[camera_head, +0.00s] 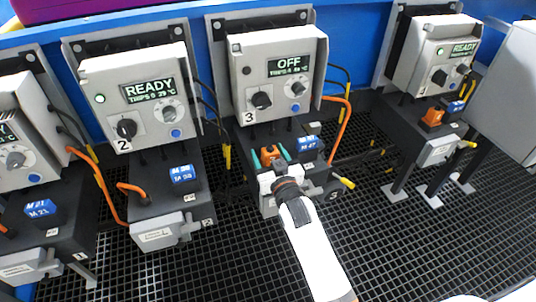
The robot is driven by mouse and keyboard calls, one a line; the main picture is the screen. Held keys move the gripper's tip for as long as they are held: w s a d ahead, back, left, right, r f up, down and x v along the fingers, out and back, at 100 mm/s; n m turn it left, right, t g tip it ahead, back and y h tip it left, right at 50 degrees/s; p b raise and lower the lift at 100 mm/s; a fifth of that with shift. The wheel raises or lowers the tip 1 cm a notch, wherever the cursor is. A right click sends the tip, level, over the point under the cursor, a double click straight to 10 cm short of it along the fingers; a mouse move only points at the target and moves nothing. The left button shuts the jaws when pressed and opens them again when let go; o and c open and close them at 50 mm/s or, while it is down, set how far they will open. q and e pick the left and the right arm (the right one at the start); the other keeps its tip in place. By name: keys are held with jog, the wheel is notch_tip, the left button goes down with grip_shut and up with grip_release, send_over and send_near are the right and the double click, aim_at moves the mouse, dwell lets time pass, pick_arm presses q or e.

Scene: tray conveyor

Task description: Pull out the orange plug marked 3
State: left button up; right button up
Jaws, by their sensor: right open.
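The orange plug of station 3 (269,153) sits in the dark block below the control box marked 3 (278,72). The display of that box reads OFF. My right gripper (272,159) is open, with its teal fingertips on either side of the orange plug. I cannot tell whether the fingers touch it. The gripper body hides the lower part of the plug. My left gripper is not in view.
A blue plug (307,145) sits close to the right of the orange plug. Box 2 (140,97) at the left and the right-hand box (436,58) read READY. Orange cables hang beside the boxes. Black grating (400,250) covers the floor.

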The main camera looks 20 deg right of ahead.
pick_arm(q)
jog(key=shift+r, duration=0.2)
pick_arm(e)
jog(key=shift+w, duration=0.35)
jog(key=shift+c, duration=0.3)
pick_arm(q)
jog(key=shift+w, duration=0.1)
pick_arm(e)
jog(key=shift+r, duration=0.1)
jog(key=c, duration=1.1)
jog(key=shift+r+p, duration=0.35)
jog(key=shift+r, duration=0.05)
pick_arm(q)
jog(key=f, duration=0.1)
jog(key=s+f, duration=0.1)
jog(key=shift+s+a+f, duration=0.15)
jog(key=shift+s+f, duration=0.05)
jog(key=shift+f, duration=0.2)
pick_arm(e)
jog(key=shift+r, duration=0.1)
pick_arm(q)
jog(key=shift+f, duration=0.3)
